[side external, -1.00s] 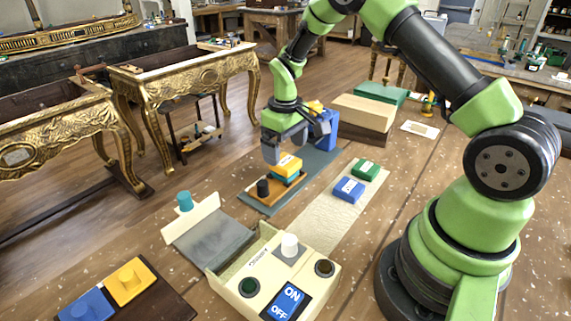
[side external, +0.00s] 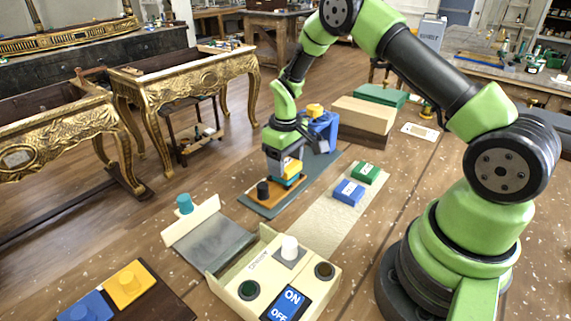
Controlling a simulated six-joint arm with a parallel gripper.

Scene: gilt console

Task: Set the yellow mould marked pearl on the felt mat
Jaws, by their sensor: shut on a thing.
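A grey-blue mat (side external: 258,207) lies under the board. A cream textured mat (side external: 318,223) lies to its right, with a blue mould (side external: 349,192) and a green mould (side external: 365,173) on its far part. I cannot tell which mat is felt.
A black knob (side external: 263,190) stands on the board beside the stack. A blue box (side external: 325,131) with a yellow top stands behind my gripper. A dark board (side external: 155,303) is front left.

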